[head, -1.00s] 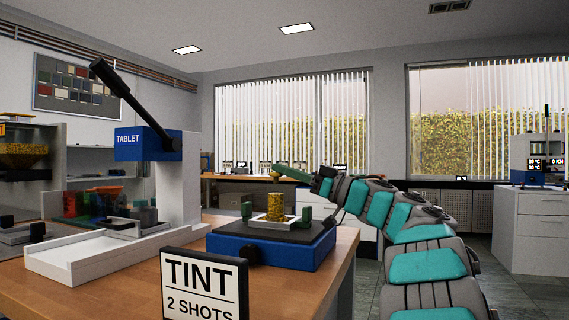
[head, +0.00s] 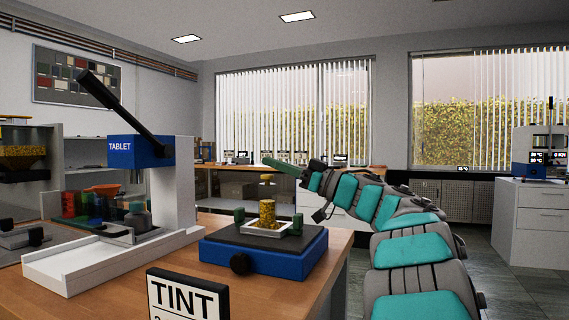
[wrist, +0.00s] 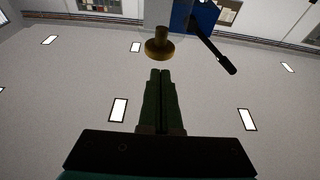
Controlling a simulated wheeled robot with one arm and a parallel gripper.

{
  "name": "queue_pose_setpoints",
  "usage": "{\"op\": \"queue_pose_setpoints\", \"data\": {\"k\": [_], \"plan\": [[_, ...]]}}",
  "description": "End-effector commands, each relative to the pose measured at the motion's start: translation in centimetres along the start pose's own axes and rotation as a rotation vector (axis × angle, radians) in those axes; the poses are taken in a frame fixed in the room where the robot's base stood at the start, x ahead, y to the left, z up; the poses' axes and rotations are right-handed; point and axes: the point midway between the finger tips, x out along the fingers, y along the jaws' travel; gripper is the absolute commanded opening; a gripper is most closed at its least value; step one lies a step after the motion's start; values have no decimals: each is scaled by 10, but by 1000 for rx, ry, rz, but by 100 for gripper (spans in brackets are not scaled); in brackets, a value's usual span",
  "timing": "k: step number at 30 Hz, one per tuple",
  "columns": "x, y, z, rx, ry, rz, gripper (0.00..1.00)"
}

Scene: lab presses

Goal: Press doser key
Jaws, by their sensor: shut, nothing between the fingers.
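A blue-based device (head: 262,262) with a dark top stands on the wooden bench behind the TINT sign (head: 188,300). A yellow column (head: 267,213) rises from its pale square seat, with a small gold cap (head: 266,178) above it. No label reading doser or key shows. My gripper (head: 270,161) has green fingers, shut and empty, pointing left just above the cap in the head view. In the wrist view my gripper (wrist: 160,72) is shut, its tips a little short of a round brass cap (wrist: 160,48); no contact shows.
The TABLET press (head: 140,152) with its long black lever (head: 118,103) stands left of the device. A white tray (head: 90,265) lies before it. Green and dark posts flank the seat.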

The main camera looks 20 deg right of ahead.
Motion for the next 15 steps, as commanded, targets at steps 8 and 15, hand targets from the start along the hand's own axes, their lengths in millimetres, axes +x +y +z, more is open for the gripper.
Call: {"op": "queue_pose_setpoints", "data": {"k": [8,15], "plan": [[-64,2,-2,0,4,7,0],[-95,1,-3,-3,5,3,0]]}}
